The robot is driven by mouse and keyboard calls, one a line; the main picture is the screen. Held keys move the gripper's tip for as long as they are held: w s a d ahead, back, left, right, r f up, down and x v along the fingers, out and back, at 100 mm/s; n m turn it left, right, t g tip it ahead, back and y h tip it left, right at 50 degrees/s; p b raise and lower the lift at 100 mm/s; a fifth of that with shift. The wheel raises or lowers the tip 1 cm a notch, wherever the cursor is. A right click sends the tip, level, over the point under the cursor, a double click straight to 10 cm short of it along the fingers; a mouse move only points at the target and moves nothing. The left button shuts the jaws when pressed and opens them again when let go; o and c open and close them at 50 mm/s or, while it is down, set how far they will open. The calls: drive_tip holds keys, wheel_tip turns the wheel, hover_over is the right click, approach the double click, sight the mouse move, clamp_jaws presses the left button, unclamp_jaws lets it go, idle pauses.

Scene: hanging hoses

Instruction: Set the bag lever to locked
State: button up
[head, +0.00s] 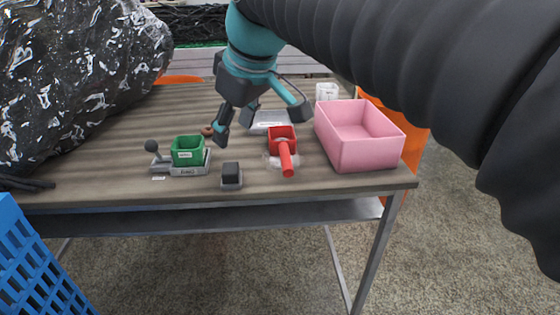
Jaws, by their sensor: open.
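My gripper (260,124) hangs over the middle of the table with its two fingers spread and nothing between them. Its left finger reaches down near a green box; its right finger is above a red box. A small lever with a dark ball knob (152,146) stands upright at the left end of a grey base, beside the green box (188,150). A red handle (286,158) sticks out toward the front from the red box (282,134).
A black block (231,174) sits near the table's front edge. A pink bin (362,152) stands at the right, with a white cup (327,92) behind it. A small brown ring (207,131) lies behind the green box. A large black speckled bulk (75,75) fills the left back.

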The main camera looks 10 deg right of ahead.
drive_tip(key=s+d+f+m, duration=0.1)
drive_tip(key=d+f, duration=0.1)
drive_tip(key=s+d+f+m, duration=0.2)
drive_tip(key=d, duration=0.1)
drive_tip(key=s+d+f+m+h, duration=0.1)
drive_tip(key=s+d+f, duration=0.1)
drive_tip(key=d+f, duration=0.1)
drive_tip(key=shift+s+t, duration=0.25)
drive_tip(key=shift+t, duration=0.05)
drive_tip(key=shift+m, duration=0.3)
